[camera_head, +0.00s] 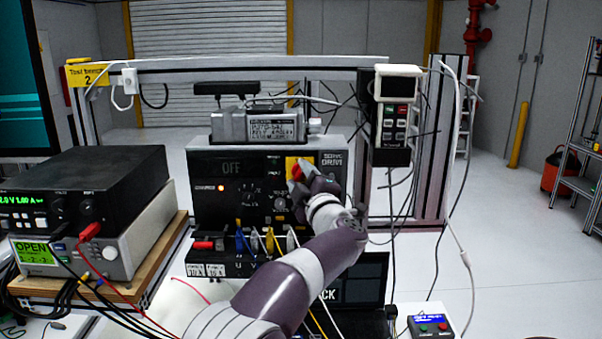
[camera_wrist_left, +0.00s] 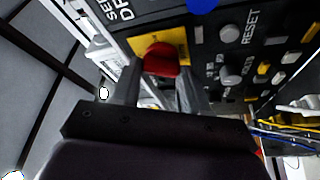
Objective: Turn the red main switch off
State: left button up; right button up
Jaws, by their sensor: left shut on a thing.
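The red main switch (camera_head: 296,172) is a red knob on a yellow plate (camera_head: 306,160) at the upper right of the black servo drive panel (camera_head: 215,210). In the left wrist view the red knob (camera_wrist_left: 161,58) sits between the two fingers of my left gripper (camera_wrist_left: 158,80), with the yellow plate (camera_wrist_left: 182,42) behind it. In the head view my left gripper (camera_head: 301,178) is at the knob and partly hides it. It is shut on the knob. My right gripper is not in view.
A servo motor (camera_head: 262,122) lies on top of the drive box. A handheld unit (camera_head: 395,112) hangs at the right on the frame. Stacked power supplies (camera_head: 95,195) with cables stand at the left. Coloured wires and terminals (camera_head: 222,258) lie below the panel.

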pick_arm(q)
jog(key=n+g+p, duration=0.1)
jog(key=n, duration=0.1)
jog(key=n+g+p, duration=0.1)
jog(key=n, duration=0.2)
jog(key=shift+r, duration=0.15)
jog(key=shift+n, duration=0.3)
dwell(0.3)
jog(key=o, duration=1.1)
jog(key=shift+c, duration=0.2)
jog(key=shift+s+d+f, duration=0.2)
jog(key=shift+s, duration=0.05)
jog(key=b+v, duration=0.4)
jog(key=v, duration=0.8)
jog(key=shift+r+b, duration=0.2)
jog(key=shift+b, duration=0.2)
